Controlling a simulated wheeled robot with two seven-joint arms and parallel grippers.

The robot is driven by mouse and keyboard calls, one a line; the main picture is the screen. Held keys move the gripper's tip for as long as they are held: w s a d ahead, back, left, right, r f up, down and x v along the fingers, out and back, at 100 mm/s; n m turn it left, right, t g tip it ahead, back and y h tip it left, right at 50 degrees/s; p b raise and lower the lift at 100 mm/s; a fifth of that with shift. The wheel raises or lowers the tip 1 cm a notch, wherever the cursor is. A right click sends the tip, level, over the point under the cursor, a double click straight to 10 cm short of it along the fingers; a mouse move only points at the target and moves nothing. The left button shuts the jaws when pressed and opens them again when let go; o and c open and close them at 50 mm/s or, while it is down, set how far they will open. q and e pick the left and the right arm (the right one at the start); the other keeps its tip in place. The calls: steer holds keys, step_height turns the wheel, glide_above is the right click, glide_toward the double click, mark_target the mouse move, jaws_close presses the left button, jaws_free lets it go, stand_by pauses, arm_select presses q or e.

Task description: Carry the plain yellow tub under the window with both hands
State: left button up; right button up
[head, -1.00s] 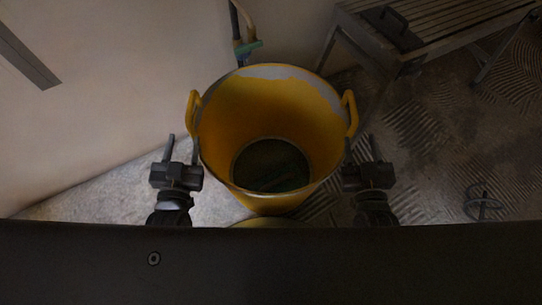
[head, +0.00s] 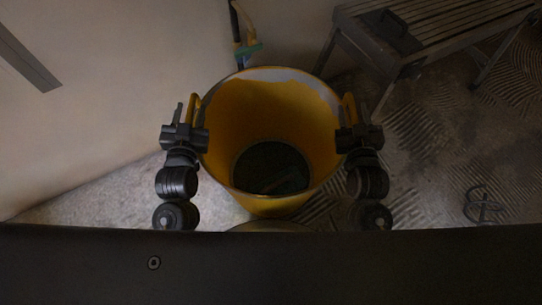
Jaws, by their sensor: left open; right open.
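The plain yellow tub (head: 268,107) stands in the middle of the head view, open at the top, with a pale smear along its far inner rim and a dark bottom inside. It has a yellow handle on each side. My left gripper (head: 187,112) is open at the left handle (head: 195,106), with its fingers on either side of it. My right gripper (head: 356,112) is open at the right handle (head: 349,106), its fingers around or close beside it. The grippers partly cover both handles. No window shows in view.
A slatted bench or platform (head: 440,32) with a dark handled tool (head: 392,27) on it stands at the back right. A pale wall (head: 110,90) runs along the left. Tool handles (head: 240,35) lean behind the tub. A dark wire-like item (head: 483,205) lies on the floor at right.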

arm_select(q)
steer(key=shift+w, duration=0.2)
arm_select(e)
steer(key=shift+w, duration=0.15)
arm_select(q)
jaws_close()
arm_select(e)
jaws_close()
stand_by(0.9)
arm_select(q)
steer(key=shift+r, duration=0.25)
arm_select(e)
steer(key=shift+r, duration=0.25)
